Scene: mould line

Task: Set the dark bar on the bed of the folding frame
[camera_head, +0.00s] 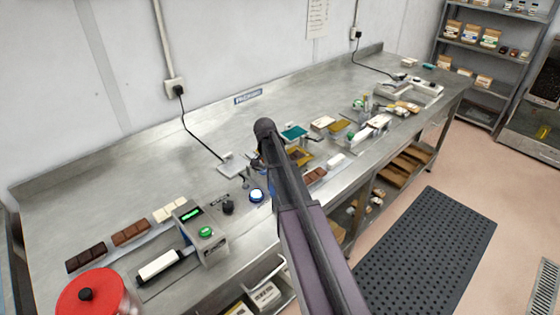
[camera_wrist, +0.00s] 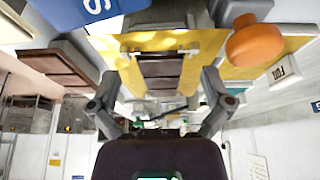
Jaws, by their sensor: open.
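In the wrist view a dark brown segmented bar (camera_wrist: 160,68) lies on a gold sheet (camera_wrist: 205,45), between the fingers of my gripper (camera_wrist: 160,82). The gripper is open, with a finger on either side and a visible gap to the bar. The gold sheet also shows in the head view (camera_head: 304,161), partly behind my arm. The folding frame's bed cannot be clearly told apart from the sheet. Another dark bar (camera_head: 85,258) lies at the far left of the bench in the head view. My gripper is hidden there by my arm.
A milk-brown bar (camera_head: 131,232) and a cream bar (camera_head: 169,210) lie near the far-left dark bar. A brown bar (camera_head: 316,175) lies beside the gold sheet. An orange knob (camera_wrist: 250,45) stands close to the right finger. The bench's back left (camera_head: 130,165) is clear.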

